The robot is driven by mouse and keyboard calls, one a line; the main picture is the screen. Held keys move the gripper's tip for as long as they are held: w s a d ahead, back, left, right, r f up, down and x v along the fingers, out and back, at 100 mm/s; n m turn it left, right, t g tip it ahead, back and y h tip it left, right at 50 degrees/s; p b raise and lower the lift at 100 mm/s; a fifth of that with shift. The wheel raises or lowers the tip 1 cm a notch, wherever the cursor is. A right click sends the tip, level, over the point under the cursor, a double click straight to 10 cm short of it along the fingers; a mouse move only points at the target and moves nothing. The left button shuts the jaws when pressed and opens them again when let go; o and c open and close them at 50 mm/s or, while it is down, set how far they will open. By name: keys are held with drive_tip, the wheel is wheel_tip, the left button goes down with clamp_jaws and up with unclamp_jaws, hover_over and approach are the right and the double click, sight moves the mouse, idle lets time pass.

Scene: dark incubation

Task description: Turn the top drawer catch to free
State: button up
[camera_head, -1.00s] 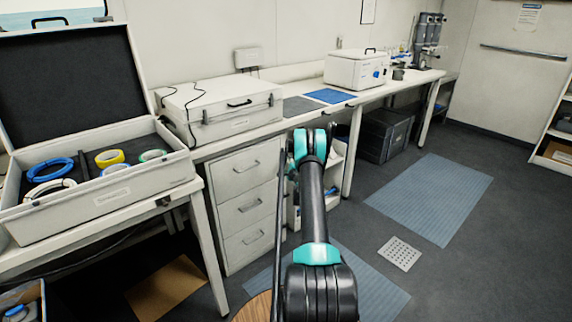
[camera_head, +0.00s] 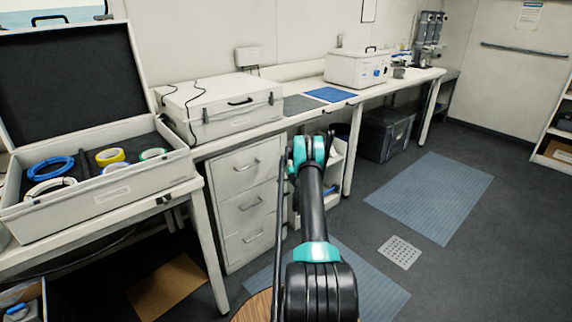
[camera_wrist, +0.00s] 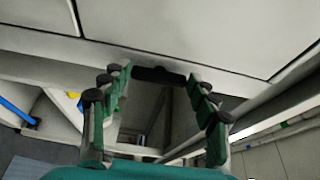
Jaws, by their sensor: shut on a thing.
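A short black bar, which looks like the catch (camera_wrist: 150,74), sits at the edge of a pale panel in the wrist view. My gripper (camera_wrist: 156,77) has its green, black-tipped fingers on either side of this bar and is shut on it. I cannot tell which way the catch is turned. In the head view, the white drawer unit (camera_head: 246,206) has three closed drawers with metal handles, the top drawer (camera_head: 243,165) just under the bench. My arm reaches to the right of this unit, and its wrist hides the gripper and catch there.
The white bench (camera_head: 415,80) runs to the back right with a closed case (camera_head: 222,108) on it. An open case (camera_head: 105,195) with tape rolls stands at left. A shelf unit (camera_head: 334,175) is beside the drawers.

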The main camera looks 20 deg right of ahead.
drive_tip(key=o, duration=1.2)
drive_tip(key=shift+c, duration=0.2)
drive_tip(key=s, duration=0.7)
drive_tip(key=shift+s+a, duration=0.2)
drive_tip(key=shift+s, duration=0.05)
